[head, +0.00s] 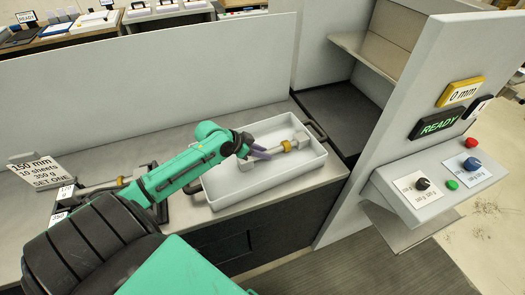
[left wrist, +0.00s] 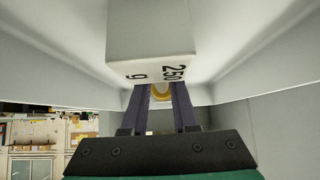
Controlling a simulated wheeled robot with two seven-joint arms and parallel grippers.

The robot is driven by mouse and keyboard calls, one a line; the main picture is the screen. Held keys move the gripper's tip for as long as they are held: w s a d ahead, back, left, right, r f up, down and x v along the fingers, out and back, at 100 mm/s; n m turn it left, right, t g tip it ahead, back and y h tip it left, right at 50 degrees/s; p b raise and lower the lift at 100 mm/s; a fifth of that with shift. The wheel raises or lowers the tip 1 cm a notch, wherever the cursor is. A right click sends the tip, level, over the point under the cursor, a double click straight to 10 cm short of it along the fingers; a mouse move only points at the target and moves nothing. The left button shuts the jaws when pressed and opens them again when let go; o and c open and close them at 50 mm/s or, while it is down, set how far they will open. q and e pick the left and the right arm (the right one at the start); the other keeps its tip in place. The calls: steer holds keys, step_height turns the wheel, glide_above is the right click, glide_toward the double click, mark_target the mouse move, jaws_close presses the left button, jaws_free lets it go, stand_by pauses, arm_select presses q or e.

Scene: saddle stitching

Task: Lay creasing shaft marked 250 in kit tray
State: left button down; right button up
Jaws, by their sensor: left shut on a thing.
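The kit tray (head: 272,184) is a pale, shallow tray with dark end handles on the bench. My left gripper (head: 264,153) is inside the tray's outline in the head view, shut on the creasing shaft (head: 287,146), which has a yellow collar and a pale end. In the left wrist view, the shaft's pale end block (left wrist: 150,45) carries the marking 250 and fills the upper middle. My left fingers (left wrist: 160,100) close around the shaft near its yellow collar. Whether the shaft touches the tray floor I cannot tell. My right gripper is not in view.
A dark rack (head: 98,188) with another yellow-collared shaft (head: 120,181) is left of the tray, partly hidden by my arm. A sign (head: 36,170) reads 150 mm, 10 sheets, 350 g, SET ONE. A tall panel (head: 190,72) stands behind; a control console (head: 430,180) is right.

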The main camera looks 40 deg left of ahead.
arm_select(q)
steer(key=shift+w+r, duration=0.1)
steer(key=shift+w, duration=0.05)
steer(key=c, duration=0.7)
jaws_free()
steer(key=shift+s, duration=0.2)
steer(key=v, duration=1.2)
